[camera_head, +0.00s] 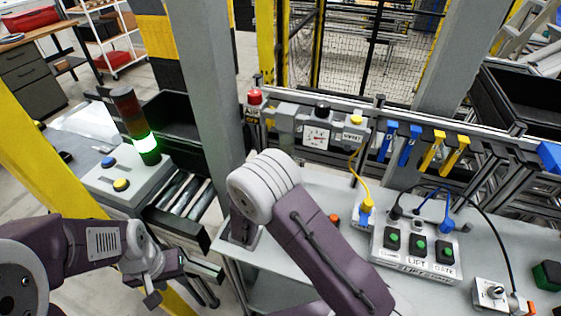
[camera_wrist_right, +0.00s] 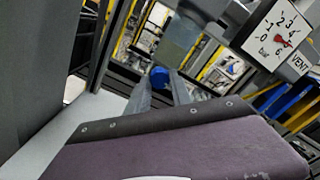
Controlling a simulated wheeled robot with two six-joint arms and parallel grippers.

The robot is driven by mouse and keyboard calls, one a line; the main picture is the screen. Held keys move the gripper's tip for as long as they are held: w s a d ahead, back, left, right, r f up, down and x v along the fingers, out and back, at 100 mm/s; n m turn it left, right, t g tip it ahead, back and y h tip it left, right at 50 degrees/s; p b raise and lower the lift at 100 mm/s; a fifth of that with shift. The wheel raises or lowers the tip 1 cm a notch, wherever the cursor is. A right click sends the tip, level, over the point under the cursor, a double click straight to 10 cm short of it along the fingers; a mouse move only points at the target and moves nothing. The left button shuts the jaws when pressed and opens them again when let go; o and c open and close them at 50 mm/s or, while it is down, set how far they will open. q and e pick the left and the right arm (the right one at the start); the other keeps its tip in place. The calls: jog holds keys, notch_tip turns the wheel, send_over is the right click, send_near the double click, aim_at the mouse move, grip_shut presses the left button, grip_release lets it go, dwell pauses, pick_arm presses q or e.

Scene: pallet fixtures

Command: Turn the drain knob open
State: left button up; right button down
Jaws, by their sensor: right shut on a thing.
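The drain knob (camera_wrist_right: 160,76) is a small blue knob in the right wrist view, below a greyish translucent bowl (camera_wrist_right: 180,38). My right gripper (camera_wrist_right: 161,88) has its two grey fingers on either side of the knob and is shut on it. The knob's turn position cannot be read. In the head view my right arm hides the knob and that gripper. My left gripper (camera_head: 172,288) is low at the left, with its fingers apart and empty, away from the fixture.
A pressure gauge (camera_head: 317,137) and a yellow-topped vent valve (camera_head: 354,124) sit on the rail. A button box (camera_head: 415,250) and a small switch box (camera_head: 490,292) stand on the grey table. A lit signal tower (camera_head: 146,143) and a grey post (camera_head: 207,80) stand left.

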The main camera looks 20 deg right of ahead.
jog(key=shift+n, duration=0.4)
jog(key=c, duration=1.1)
grip_release()
jog(key=shift+c, duration=0.2)
jog(key=shift+a, duration=0.1)
jog(key=b+v, duration=0.1)
jog(key=v, duration=0.8)
